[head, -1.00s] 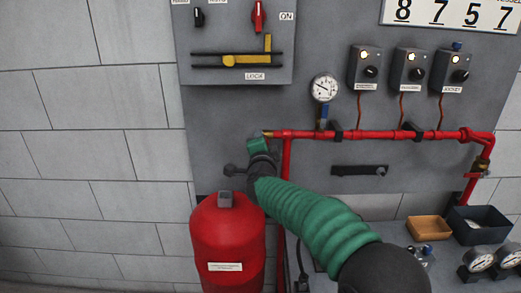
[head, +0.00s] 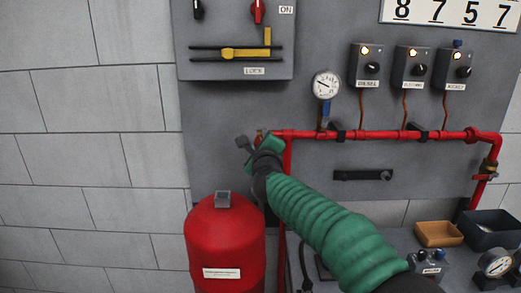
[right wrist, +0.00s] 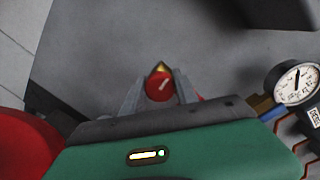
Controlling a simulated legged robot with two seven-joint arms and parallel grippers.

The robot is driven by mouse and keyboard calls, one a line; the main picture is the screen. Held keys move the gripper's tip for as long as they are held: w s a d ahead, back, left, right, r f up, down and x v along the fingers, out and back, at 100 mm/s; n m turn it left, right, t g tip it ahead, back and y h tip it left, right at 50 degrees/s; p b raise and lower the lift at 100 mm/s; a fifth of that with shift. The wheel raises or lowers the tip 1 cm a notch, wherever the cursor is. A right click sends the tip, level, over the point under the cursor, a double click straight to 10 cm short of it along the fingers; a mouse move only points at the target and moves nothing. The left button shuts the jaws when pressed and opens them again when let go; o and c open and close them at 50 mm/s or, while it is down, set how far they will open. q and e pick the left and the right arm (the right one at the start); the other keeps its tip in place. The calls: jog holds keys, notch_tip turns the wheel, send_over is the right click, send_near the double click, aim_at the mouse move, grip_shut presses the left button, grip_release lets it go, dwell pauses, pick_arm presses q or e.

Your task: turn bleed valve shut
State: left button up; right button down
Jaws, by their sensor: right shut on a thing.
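The bleed valve's round red knob (right wrist: 158,86) with a pale mark and a brass tip shows in the right wrist view. It lies between the two grey fingers of my right gripper (right wrist: 160,88), which is shut on it. In the head view my right gripper (head: 259,138) is at the left end of the red pipe (head: 370,135), at the end of my green-sleeved arm. There the gripper hides most of the valve. My left gripper is not in view.
A red tank (head: 225,240) stands below my right gripper. A pressure gauge (head: 326,84) with a blue-handled valve (head: 325,115) rises from the pipe. A grey switch panel (head: 236,40) hangs above. An orange tray (head: 438,233) and a dark bin (head: 490,230) sit at right.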

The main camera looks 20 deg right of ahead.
jog(key=shift+f+m+b, duration=0.55)
jog(key=shift+m+b, duration=0.1)
jog(key=shift+m, duration=0.35)
jog(key=c, duration=1.2)
grip_release()
jog(key=shift+r, duration=0.1)
jog(key=shift+o, duration=1.3)
jog(key=shift+r, duration=0.1)
jog(key=shift+r, duration=0.1)
